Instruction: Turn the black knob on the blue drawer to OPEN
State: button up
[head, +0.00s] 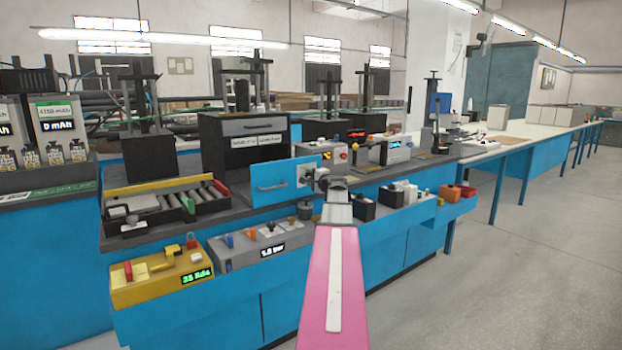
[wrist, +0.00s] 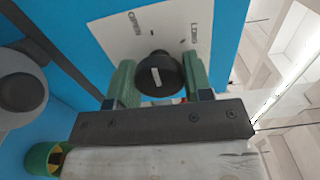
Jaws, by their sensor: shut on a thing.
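The blue drawer (head: 262,190) stands out at the front of the bench, with a grey handle on its left and a white plate (head: 307,166) on its right. In the head view my gripper (head: 322,180) is at this plate and hides the knob. In the wrist view the black knob (wrist: 167,79) sits on the white plate (wrist: 120,33), between the green fingers of my gripper (wrist: 158,80), which are shut on it. A pale line on the knob runs nearly upright in that view.
A black cabinet (head: 222,150) with a grey drawer front stands behind the blue drawer. A yellow box (head: 150,285) and a grey box (head: 233,258) with switches sit on the lower ledge at left. Black boxes (head: 363,209) stand to the right. Floor at right is clear.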

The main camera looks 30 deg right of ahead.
jog(key=shift+n, duration=0.4)
jog(key=o, duration=0.9)
jog(key=s, duration=1)
jog(key=shift+s+d, duration=0.4)
